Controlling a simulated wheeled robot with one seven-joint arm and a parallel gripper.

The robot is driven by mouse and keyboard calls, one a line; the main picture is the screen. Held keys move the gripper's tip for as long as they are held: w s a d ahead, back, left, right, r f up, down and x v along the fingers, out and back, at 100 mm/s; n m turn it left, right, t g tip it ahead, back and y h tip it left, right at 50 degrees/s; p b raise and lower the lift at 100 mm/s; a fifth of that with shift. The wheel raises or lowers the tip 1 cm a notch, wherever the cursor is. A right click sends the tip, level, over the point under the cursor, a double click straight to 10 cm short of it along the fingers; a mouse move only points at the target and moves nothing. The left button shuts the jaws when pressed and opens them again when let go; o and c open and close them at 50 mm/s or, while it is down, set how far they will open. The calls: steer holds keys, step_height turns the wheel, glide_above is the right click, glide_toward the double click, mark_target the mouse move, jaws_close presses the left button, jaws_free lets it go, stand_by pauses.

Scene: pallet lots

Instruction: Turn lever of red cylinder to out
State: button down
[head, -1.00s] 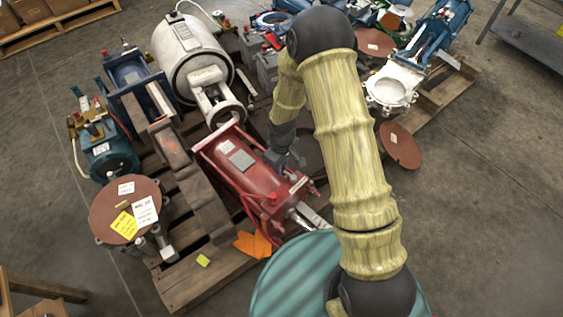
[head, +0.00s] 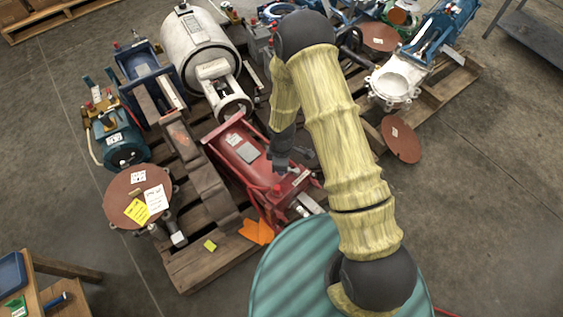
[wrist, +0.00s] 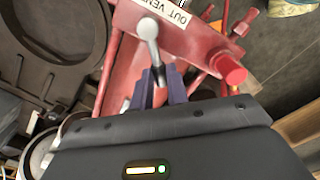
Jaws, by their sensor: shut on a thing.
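The red cylinder (head: 238,155) lies on the wooden pallet in the head view, with my arm over its right side. In the wrist view its red end block (wrist: 128,55) carries a white label (wrist: 168,10) reading "OUT VENT". A grey lever with a round knob (wrist: 148,30) stands in front of that block, below the label.
A red round-ended fitting (wrist: 230,68) stands close to the right of my gripper. A white cylinder (head: 200,50), a teal drum (head: 285,270) and a tagged brown disc (head: 125,205) surround the red cylinder.

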stand_by(0.4)
steer(key=c, duration=1.4)
jaws_free()
steer(key=shift+o, duration=0.2)
step_height(320, 180, up, 17)
steer(key=p, duration=0.6)
steer(key=shift+w+r, duration=0.2)
